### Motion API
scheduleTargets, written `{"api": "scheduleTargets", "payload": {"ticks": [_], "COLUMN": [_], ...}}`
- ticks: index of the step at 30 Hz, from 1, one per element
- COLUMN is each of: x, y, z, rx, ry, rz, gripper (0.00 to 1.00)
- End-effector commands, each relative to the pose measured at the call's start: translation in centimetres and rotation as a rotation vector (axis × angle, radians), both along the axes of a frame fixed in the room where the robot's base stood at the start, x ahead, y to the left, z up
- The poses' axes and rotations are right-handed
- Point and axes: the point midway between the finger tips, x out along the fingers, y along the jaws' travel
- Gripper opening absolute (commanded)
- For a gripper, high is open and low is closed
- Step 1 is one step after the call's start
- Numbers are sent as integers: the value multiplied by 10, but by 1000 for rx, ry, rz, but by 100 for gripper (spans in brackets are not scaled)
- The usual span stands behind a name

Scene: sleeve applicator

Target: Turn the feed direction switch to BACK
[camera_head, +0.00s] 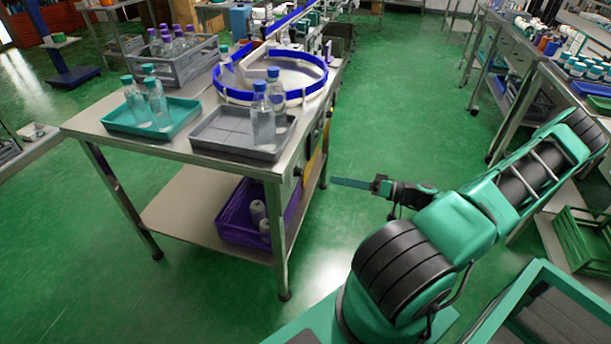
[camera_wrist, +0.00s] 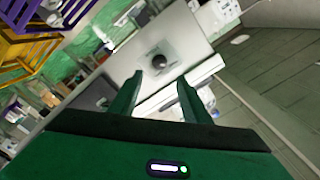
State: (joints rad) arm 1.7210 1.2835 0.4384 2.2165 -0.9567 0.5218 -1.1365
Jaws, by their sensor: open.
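A dark round knob (camera_wrist: 159,61), which looks like the feed direction switch, sits on a pale plate on a grey metal panel in the wrist view. Its markings are too small to read, so I cannot tell its setting. My gripper (camera_wrist: 159,77) is open, its two green fingers apart and nothing between them. The knob appears just beyond the fingertips, roughly centred between them, with no contact visible. In the head view my gripper (camera_head: 345,183) is at the right side of the steel table (camera_head: 180,148), pointing toward the panel side. The knob's front is not clear there.
On the table stand a teal tray (camera_head: 115,125) and a grey tray (camera_head: 215,142) with bottles, a grey crate (camera_head: 195,68), and a blue-rimmed round feeder (camera_head: 310,78). A purple crate (camera_head: 235,225) is on the lower shelf. Green floor (camera_head: 400,90) to the right is clear.

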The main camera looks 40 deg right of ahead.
Motion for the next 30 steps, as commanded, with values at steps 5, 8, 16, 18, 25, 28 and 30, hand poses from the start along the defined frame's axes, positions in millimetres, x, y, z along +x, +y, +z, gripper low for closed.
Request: {"api": "scheduleTargets", "payload": {"ticks": [5, 8, 16, 18, 25, 28, 30], "x": [11, 23, 60, 68, 83, 85, 85], "y": [7, 16, 46, 52, 63, 65, 65], "z": [1, 1, 1, 1, 1, 1, 0], "rx": [3, 3, 3, 3, 2, 2, 1], "ry": [-10, -9, -9, -9, -7, -7, -6], "rz": [-7, -5, -4, -4, -6, -6, -7], "gripper": [43, 43, 43, 43, 43, 43, 43]}}
